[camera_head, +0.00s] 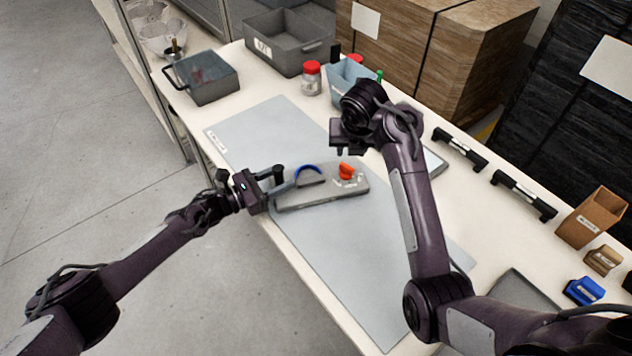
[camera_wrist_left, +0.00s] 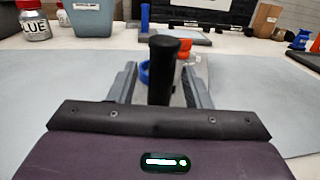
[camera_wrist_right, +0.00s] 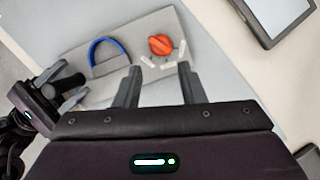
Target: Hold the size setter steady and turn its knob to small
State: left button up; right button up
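The size setter is a grey board (camera_head: 328,197) on the mat, with a blue arch (camera_head: 308,169), an orange knob (camera_head: 346,171) and an upright black handle (camera_head: 278,171) at its left end. Small white labels lie beside the knob; I cannot read them. My left gripper (camera_wrist_left: 161,88) is open, with its fingers on either side of the black handle (camera_wrist_left: 164,68) and gaps showing. My right gripper (camera_wrist_right: 160,88) is open and empty, above the board and short of the orange knob (camera_wrist_right: 160,44). In the left wrist view the handle partly hides the knob.
A grey mat (camera_head: 250,125) lies under the board. Behind stand a dark bin (camera_head: 205,80), a grey crate (camera_head: 290,45), a red-lidded jar (camera_head: 311,78) and a blue bin (camera_head: 345,75). A tablet (camera_wrist_right: 272,15) and black bars (camera_head: 460,148) lie to the right.

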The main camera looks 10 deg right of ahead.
aim_at(349, 166)
pick_arm(q)
grip_shut()
pick_arm(e)
jog(key=shift+c, duration=0.2)
jog(key=m, duration=0.1)
jog(key=w+m, duration=0.1)
jog(key=m, duration=0.3)
jog(key=shift+w+d+r+g, duration=0.15)
jog(key=shift+r+g, duration=0.1)
jog(key=shift+g, duration=0.15)
jog(key=shift+c, duration=0.2)
jog(key=f+m+g, duration=0.1)
jog(key=f+m, duration=0.2)
jog(key=m, duration=0.3)
jog(key=w+f+m+g, duration=0.1)
jog(key=f+m, duration=0.2)
jog(key=m, duration=0.4)
jog(key=w+f+m+g, duration=0.1)
jog(key=f+m, duration=0.3)
jog(key=m, duration=0.3)
jog(key=shift+d+y, duration=0.3)
